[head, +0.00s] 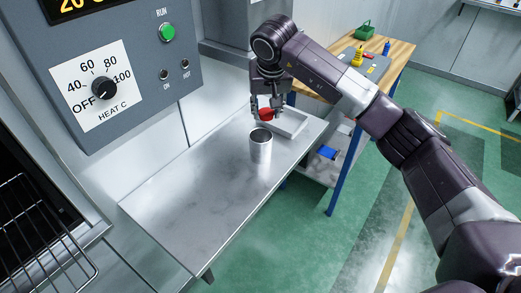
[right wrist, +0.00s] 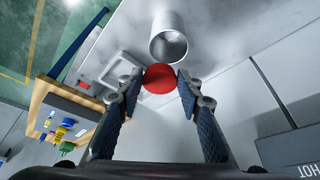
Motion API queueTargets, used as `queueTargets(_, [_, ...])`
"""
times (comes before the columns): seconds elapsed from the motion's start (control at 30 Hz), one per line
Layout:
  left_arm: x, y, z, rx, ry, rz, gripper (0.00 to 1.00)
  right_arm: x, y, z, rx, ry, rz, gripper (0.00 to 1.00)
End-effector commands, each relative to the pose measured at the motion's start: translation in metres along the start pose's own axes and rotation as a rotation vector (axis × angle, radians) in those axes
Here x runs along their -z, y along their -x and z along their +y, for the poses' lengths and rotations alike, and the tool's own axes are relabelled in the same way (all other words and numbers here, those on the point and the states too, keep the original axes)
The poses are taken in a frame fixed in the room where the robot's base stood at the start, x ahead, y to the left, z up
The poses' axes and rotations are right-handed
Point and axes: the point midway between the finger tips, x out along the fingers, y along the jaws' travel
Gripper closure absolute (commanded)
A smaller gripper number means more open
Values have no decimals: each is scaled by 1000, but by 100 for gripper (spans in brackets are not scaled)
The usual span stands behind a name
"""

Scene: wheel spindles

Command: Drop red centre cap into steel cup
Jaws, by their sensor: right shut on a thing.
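The steel cup (head: 260,146) stands upright on the metal shelf, its open mouth facing up. In the right wrist view the cup (right wrist: 168,38) lies just beyond the fingertips. My right gripper (head: 265,108) is above the shelf, behind the cup in the head view. It is shut on the red centre cap (head: 266,115). In the right wrist view the cap (right wrist: 160,78) sits between the two fingertips of that gripper (right wrist: 158,80), apart from the cup in the picture. My left gripper is out of view.
A light grey tray (head: 294,125) lies on the metal shelf (head: 190,200) beside the cup. The shelf's front left is clear. A control panel (head: 120,60) and a wire rack (head: 38,235) are at left. A wooden bench (head: 396,52) with small items stands behind.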

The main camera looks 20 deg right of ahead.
Motion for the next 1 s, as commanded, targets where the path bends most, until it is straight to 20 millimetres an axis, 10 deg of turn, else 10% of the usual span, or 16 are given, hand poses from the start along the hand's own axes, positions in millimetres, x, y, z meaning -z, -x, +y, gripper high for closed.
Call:
queueTargets(0.53, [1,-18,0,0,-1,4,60,-12,-27,0,1,0,1,83])
queueTargets(0.57, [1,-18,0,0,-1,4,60,-12,-27,0,1,0,1,65])
queueTargets(0.73, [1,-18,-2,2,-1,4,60,-12,-27,0,0,0,0,46])
queueTargets(1.0, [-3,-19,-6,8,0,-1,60,-12,-27,0,0,0,0,46])
